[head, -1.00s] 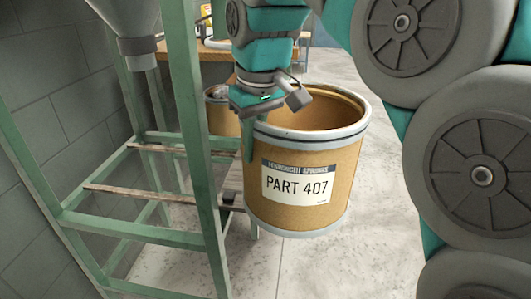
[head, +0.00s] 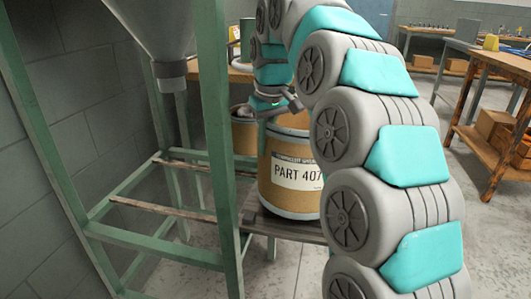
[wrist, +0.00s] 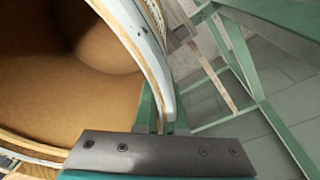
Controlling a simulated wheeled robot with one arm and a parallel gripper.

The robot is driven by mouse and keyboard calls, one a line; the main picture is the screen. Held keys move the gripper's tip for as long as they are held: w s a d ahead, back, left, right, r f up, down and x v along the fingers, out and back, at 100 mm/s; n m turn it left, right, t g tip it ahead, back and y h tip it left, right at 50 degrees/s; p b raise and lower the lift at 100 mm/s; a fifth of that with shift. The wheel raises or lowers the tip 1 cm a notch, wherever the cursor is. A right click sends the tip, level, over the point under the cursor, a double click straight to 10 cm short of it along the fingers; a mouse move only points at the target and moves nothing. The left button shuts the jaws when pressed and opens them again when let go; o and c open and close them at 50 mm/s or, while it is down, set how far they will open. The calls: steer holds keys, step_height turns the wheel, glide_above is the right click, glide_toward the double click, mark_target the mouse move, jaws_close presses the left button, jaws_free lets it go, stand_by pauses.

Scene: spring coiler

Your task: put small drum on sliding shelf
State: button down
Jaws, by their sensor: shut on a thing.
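The small drum (head: 290,178) is tan with a pale rim and a "PART 407" label; my arm hides its right side. My gripper (head: 268,114) is shut on its rim at the upper left. In the wrist view, the fingers (wrist: 160,112) straddle the drum's rim (wrist: 150,55), and the empty inside shows. A flat grey-brown shelf (head: 262,223) juts right from the green frame, directly under the upright drum. The drum's base looks level with it, but I cannot tell for certain that it touches.
The green frame (head: 216,150) with two thin rails (head: 165,208) stands at left. A grey hopper (head: 165,40) hangs above it. Another tan drum (head: 243,132) stands behind. Workbenches (head: 490,75) with boxes are at right; open floor (head: 470,235) lies before them.

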mark_target(265, 157)
steer(key=shift+w+f, duration=0.2)
steer(key=shift+f, duration=0.65)
steer(key=shift+w+f, duration=0.2)
steer(key=shift+f, duration=0.65)
steer(key=c, duration=1)
jaws_free()
steer(key=shift+f, duration=0.15)
step_height(265, 157, up, 8)
steer(key=s, duration=0.1)
steer(key=shift+d+f, duration=0.15)
steer(key=shift+d, duration=0.1)
